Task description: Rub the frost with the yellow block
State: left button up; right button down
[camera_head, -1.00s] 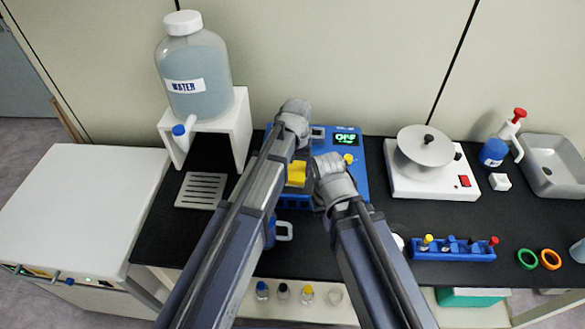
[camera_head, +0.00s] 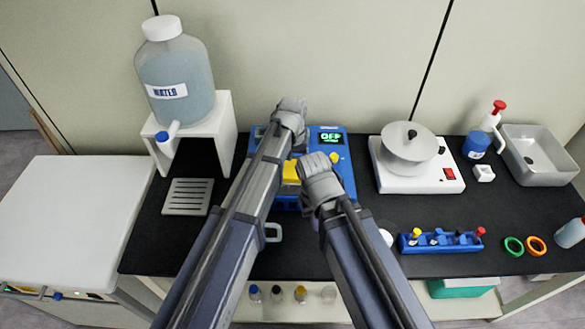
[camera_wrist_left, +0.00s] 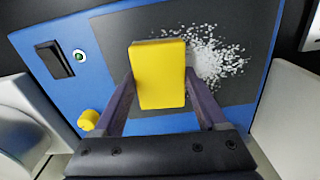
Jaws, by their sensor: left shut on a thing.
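The yellow block (camera_wrist_left: 158,75) is gripped between the two fingers of my left gripper (camera_wrist_left: 160,98) in the left wrist view. White frost (camera_wrist_left: 218,56) lies in scattered grains on the dark plate (camera_wrist_left: 115,30) of the blue device (camera_wrist_left: 40,40), up against the block's right side. I cannot tell whether the block touches the plate. In the head view the yellow block (camera_head: 291,172) shows between my two arms, over the blue device (camera_head: 345,175); the frost is hidden there. My right gripper (camera_head: 318,178) is beside the block, its fingers hidden.
A water bottle (camera_head: 175,80) on a white stand (camera_head: 222,130) is left of the device. To the right are a white machine with a disc (camera_head: 412,152), a blue vial rack (camera_head: 440,243) and a sink (camera_head: 540,155). The counter right of the device has free room.

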pick_arm(q)
jog(key=shift+w+a, duration=0.1)
jog(key=shift+a, duration=1.9)
jog(key=shift+a+f, duration=0.1)
jog(key=shift+a, duration=1.75)
jog(key=shift+a, duration=0.15)
